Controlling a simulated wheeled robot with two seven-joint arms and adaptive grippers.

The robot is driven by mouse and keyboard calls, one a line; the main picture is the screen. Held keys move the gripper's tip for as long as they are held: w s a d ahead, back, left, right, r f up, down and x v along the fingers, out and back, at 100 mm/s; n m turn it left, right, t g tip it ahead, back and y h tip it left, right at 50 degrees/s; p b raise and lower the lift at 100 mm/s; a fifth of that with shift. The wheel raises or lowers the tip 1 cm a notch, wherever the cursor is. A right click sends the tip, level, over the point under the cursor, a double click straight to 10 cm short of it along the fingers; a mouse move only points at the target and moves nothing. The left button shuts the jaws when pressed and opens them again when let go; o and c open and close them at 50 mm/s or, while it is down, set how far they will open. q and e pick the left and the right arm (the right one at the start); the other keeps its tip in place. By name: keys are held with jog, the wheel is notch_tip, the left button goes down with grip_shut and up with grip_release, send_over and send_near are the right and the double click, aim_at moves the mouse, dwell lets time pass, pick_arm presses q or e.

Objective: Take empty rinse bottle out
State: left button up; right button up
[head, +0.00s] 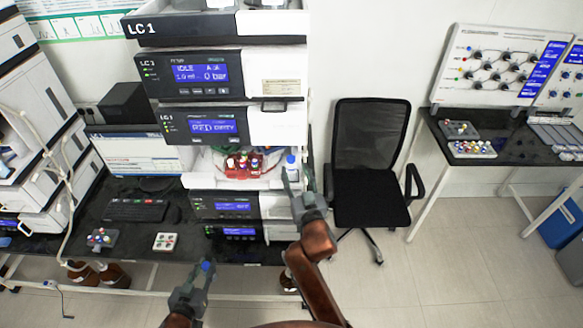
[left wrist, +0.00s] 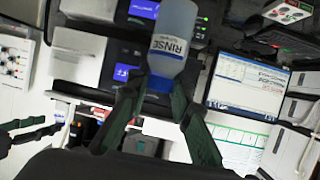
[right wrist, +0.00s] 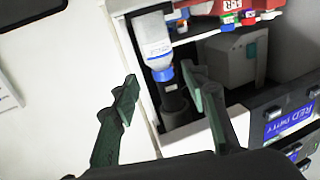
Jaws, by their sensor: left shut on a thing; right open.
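A pale bottle with a blue cap (head: 291,163) stands in the open bay at the right side of the instrument stack. In the right wrist view this bottle (right wrist: 154,38) looks whitish; its small label is unclear. My right gripper (head: 304,190) is open just in front of it, and its fingers (right wrist: 160,85) are apart with the bottle beyond their tips. My left gripper (head: 195,279) is low in front of the bench, shut on a bottle labelled RINSE (left wrist: 170,38) with a blue lower part. In the head view only a blue bit of it (head: 207,266) shows clearly.
A red rack of small vials (head: 243,164) sits beside the bay bottle. The bench at left holds a keyboard (head: 136,210) and two small vial trays (head: 101,239) (head: 165,241). A black chair (head: 371,170) stands right of the stack.

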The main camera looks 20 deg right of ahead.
aim_at(292, 162)
pick_arm(q)
jog(key=shift+r+p, duration=0.85)
jog(key=shift+r, duration=0.1)
pick_arm(e)
jog(key=w, duration=0.3)
jog(key=w+r, duration=0.1)
jog(key=w, duration=0.1)
jog(key=shift+w, duration=0.35)
jog(key=shift+c, duration=0.3)
jog(key=c, duration=0.9)
